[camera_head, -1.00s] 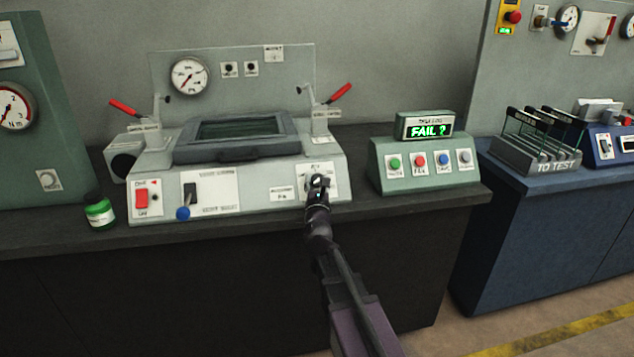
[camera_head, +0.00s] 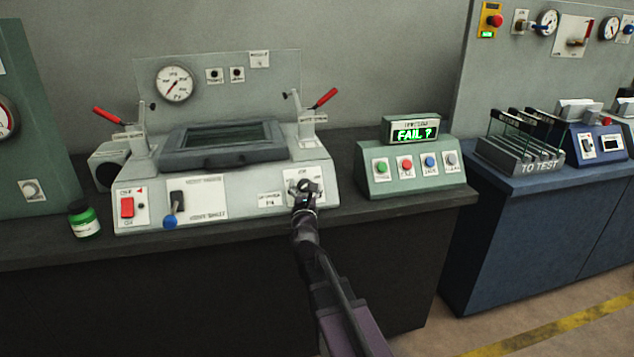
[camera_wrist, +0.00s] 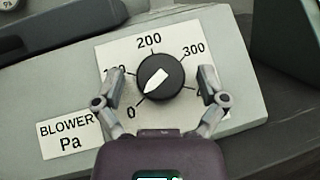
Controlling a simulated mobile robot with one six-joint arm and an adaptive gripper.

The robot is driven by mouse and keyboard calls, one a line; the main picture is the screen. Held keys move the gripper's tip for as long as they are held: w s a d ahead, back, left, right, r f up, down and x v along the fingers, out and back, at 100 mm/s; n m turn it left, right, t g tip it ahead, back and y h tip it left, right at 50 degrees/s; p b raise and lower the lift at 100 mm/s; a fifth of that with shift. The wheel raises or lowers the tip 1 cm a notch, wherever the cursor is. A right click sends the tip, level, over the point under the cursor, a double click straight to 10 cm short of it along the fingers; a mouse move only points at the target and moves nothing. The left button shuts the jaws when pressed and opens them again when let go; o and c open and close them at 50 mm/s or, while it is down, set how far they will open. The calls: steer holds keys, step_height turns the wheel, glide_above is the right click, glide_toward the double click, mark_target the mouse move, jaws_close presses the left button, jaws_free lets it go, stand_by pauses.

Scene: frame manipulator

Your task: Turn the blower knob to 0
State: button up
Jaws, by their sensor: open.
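The blower knob (camera_wrist: 160,77) is a round black dial with a white pointer mark, on a white scale plate (camera_wrist: 130,50) marked from 0 to 300 and beyond. My gripper (camera_wrist: 161,74) is open, one finger on each side of the knob, with gaps showing. The fingers cover the 100 and the last number. In the head view my gripper (camera_head: 305,188) is in front of the plate and hides most of the knob.
A "BLOWER Pa" label (camera_wrist: 68,135) is left of the plate. The grey machine (camera_head: 245,190) also carries a red switch (camera_head: 127,207) and a blue-tipped lever (camera_head: 170,221). A green box with buttons and a "FAIL ?" display (camera_head: 415,131) stands right of it.

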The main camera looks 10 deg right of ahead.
steer(key=shift+m+g+h+p, duration=0.3)
steer(key=shift+m+g+h, duration=0.2)
steer(key=shift+m+h, duration=0.6)
